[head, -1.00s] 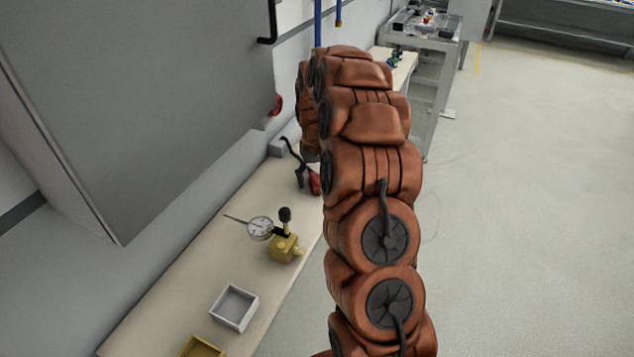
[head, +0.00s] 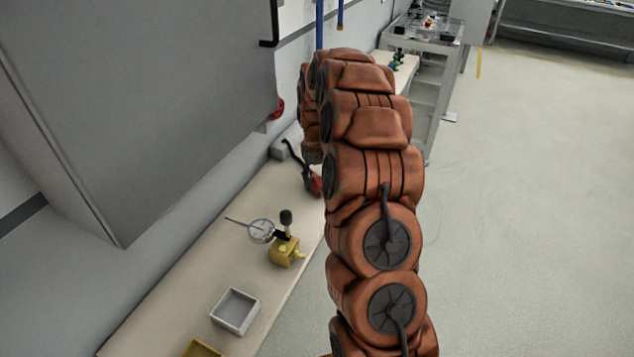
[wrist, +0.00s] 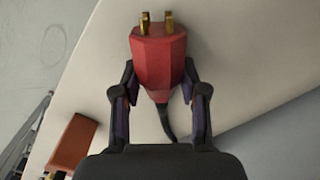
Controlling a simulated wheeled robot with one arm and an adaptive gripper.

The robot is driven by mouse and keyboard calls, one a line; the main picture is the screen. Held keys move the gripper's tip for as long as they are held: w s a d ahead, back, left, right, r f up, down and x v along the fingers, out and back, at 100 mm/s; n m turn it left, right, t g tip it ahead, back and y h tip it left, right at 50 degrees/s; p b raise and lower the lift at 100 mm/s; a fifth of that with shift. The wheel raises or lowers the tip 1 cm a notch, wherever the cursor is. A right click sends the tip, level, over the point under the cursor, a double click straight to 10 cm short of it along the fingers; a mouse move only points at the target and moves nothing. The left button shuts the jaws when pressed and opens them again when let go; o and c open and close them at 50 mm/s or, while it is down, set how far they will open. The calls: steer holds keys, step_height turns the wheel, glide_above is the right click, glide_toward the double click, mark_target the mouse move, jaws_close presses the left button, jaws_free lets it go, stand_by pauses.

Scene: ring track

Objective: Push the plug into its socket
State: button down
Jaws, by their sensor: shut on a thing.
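The red plug (wrist: 158,56) is in the wrist view, with several brass pins pointing away from my gripper and a dark cable trailing from its back end. My gripper (wrist: 160,85) is shut on the plug, with one finger on each side of its body. In the head view, part of a red thing with a black cable (head: 313,180) shows at the bench edge beside my arm, and it looks like the plug. My gripper is hidden behind my arm there. I cannot make out the socket's face; a grey box (head: 283,146) with a black cable sits against the wall.
A pale bench (head: 190,290) runs along the wall. On it are a dial gauge on a yellow base (head: 286,250), a white tray (head: 235,311) and a yellow tray (head: 203,349). A large grey cabinet (head: 140,110) overhangs the bench. The floor to the right is clear.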

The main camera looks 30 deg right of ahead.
mark_target(317, 176)
steer(key=shift+r+b, duration=0.45)
steer(key=shift+r, duration=0.95)
steer(key=shift+s+r, duration=0.15)
steer(key=s+a+b, duration=0.1)
steer(key=s+a, duration=0.1)
steer(key=s, duration=0.2)
steer(key=s+a+r+b, duration=0.1)
steer(key=s+a, duration=0.2)
steer(key=s, duration=0.2)
steer(key=s+a+b, duration=0.1)
steer(key=s+a, duration=0.2)
steer(key=s, duration=0.1)
steer(key=shift+s+r, duration=0.2)
steer(key=shift+r, duration=0.05)
